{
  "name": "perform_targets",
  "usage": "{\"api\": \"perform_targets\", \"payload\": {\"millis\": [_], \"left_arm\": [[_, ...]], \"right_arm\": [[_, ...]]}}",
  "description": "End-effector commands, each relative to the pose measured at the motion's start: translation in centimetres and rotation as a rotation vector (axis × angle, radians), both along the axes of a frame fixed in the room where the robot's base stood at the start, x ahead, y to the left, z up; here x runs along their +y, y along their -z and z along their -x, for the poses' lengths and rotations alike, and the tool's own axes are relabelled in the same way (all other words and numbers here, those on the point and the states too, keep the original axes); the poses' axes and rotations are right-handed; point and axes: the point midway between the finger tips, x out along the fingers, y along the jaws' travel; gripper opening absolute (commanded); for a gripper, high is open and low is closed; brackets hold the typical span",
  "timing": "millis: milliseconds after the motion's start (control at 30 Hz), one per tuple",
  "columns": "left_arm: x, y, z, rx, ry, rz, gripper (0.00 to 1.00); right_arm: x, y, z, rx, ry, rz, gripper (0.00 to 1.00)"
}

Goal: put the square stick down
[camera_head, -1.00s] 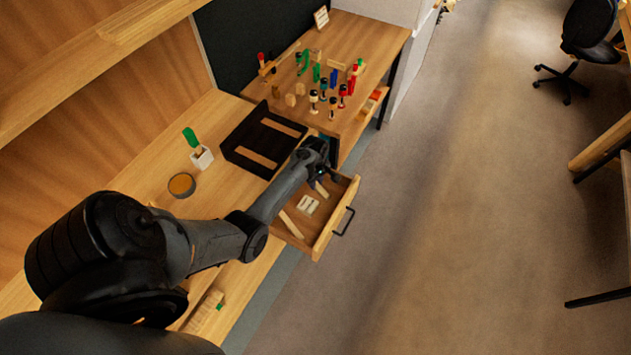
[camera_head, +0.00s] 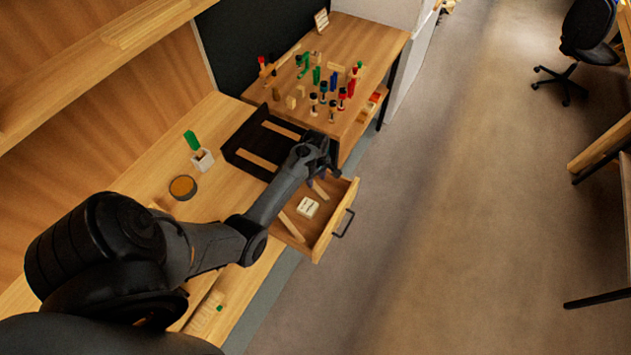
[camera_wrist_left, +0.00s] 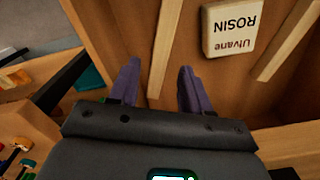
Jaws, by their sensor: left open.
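The open drawer (camera_head: 325,240) holds two pale wooden sticks and a rosin block. One stick (camera_head: 319,188) lies near the drawer's far end, just below my left gripper (camera_head: 324,174). In the left wrist view, this stick (camera_wrist_left: 165,45) shows between the spread purple fingers of my left gripper (camera_wrist_left: 160,68), with gaps on both sides. The gripper is open and not clamped on it. The other stick (camera_head: 294,227) lies nearer the drawer's left side, and it also shows in the left wrist view (camera_wrist_left: 287,40). I cannot tell which stick is the square one. My right gripper is out of view.
The cream rosin block (camera_head: 307,207) lies between the sticks. A dark tray (camera_head: 232,157) sits on the bench beside the drawer, with a round tin (camera_head: 183,187) and a white holder (camera_head: 203,160) to its left. Several clamps and coloured pieces crowd the far bench.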

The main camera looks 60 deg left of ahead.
Motion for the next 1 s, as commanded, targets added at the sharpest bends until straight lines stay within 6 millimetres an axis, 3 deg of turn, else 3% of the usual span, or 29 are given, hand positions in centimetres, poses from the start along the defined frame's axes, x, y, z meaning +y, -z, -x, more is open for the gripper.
{"api": "perform_targets", "payload": {"millis": [100,400,600,1000], "left_arm": [[0.0,-2.6,0.0,-0.002,-0.001,0.0,0.48],[0.0,-6.8,0.0,0.0,-0.001,0.0,0.48],[0.0,-7.9,0.0,0.001,-0.001,0.001,0.48],[0.0,-8.0,0.0,0.001,-0.001,0.001,0.48]], "right_arm": [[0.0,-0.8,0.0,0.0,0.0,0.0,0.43],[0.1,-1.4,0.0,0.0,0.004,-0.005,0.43],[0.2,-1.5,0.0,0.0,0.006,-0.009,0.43],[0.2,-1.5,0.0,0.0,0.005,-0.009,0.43]]}}
